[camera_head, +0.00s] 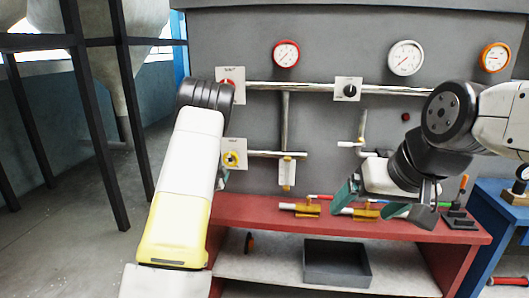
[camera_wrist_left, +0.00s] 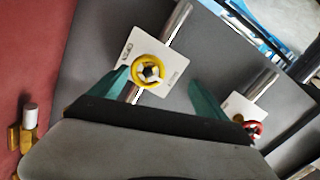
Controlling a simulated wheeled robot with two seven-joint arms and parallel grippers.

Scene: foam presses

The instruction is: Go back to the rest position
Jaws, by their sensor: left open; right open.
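My left gripper (camera_wrist_left: 160,92) is open in the left wrist view, with its two teal fingers spread and nothing between them. Past its fingertips is a white wall plate with a yellow ring knob (camera_wrist_left: 148,72); the gap between them is hard to judge. In the head view my left arm hides most of this gripper, and the yellow knob (camera_head: 231,159) shows beside the arm. My right gripper (camera_head: 372,204) is open in the head view, tilted down over the red bench (camera_head: 240,212). Its teal fingers are near a brass-and-white fitting, and contact cannot be told.
A red knob plate (camera_head: 231,83) and a black knob plate (camera_head: 348,90) sit on the grey panel, with pipes and gauges. A grey bin (camera_head: 337,280) stands on the lower shelf. A blue table (camera_head: 500,215) is at right. Dark posts (camera_head: 130,110) stand at left.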

